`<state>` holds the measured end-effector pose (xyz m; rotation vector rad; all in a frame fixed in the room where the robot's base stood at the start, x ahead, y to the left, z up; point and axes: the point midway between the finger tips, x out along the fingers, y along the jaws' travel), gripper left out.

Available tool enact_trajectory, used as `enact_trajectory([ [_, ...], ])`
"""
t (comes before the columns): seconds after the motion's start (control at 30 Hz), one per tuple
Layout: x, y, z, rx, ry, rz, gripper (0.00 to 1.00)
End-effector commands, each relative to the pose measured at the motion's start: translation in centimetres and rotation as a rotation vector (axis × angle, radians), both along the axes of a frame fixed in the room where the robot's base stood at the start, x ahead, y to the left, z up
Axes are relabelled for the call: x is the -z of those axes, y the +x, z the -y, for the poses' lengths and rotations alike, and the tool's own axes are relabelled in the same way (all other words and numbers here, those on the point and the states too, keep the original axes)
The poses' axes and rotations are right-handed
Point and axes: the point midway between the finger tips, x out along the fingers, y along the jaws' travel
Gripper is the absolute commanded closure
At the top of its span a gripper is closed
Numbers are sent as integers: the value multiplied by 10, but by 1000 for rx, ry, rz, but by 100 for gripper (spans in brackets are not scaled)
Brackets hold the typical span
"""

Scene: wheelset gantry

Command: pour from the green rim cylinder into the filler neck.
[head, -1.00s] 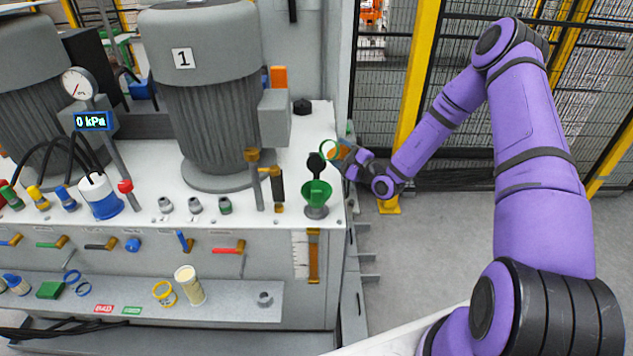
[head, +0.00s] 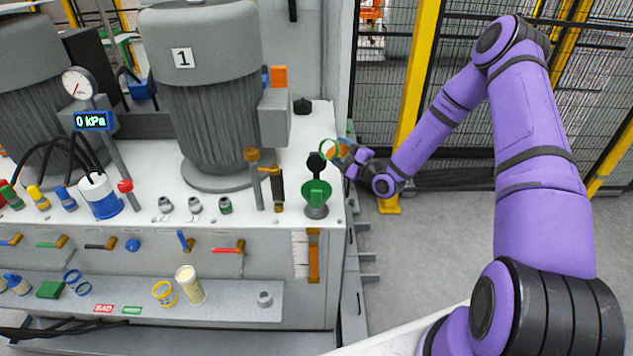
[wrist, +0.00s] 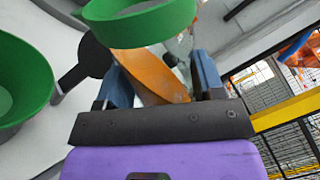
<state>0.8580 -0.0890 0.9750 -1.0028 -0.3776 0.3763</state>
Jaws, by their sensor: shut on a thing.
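The green rim cylinder (head: 328,149) is clear, with amber liquid (wrist: 155,78) inside. My gripper (head: 350,158) is shut on it from the right, with one blue finger on each side in the wrist view (wrist: 162,80). The cylinder is tilted, its green rim (wrist: 150,25) towards the left in the head view. The filler neck, a green funnel (head: 316,192), stands upright at the bench's right front corner. In the head view the rim appears above and slightly right of the funnel, apart from it. The funnel also shows at the left of the wrist view (wrist: 22,85). No stream is visible.
A black round cap (head: 316,163) stands upright just behind the funnel. Brass-handled valves (head: 276,185) and the large grey motor (head: 210,110) stand to its left. A scale with an amber tube (head: 313,258) is on the bench front below. Open floor lies right of the bench.

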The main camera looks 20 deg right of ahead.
Motion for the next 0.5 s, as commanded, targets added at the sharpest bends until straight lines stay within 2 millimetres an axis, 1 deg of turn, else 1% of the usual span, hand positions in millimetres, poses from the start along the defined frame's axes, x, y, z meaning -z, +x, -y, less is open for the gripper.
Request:
enact_trajectory([
  [0.5,-3,0,0,-1,-26,18,73],
])
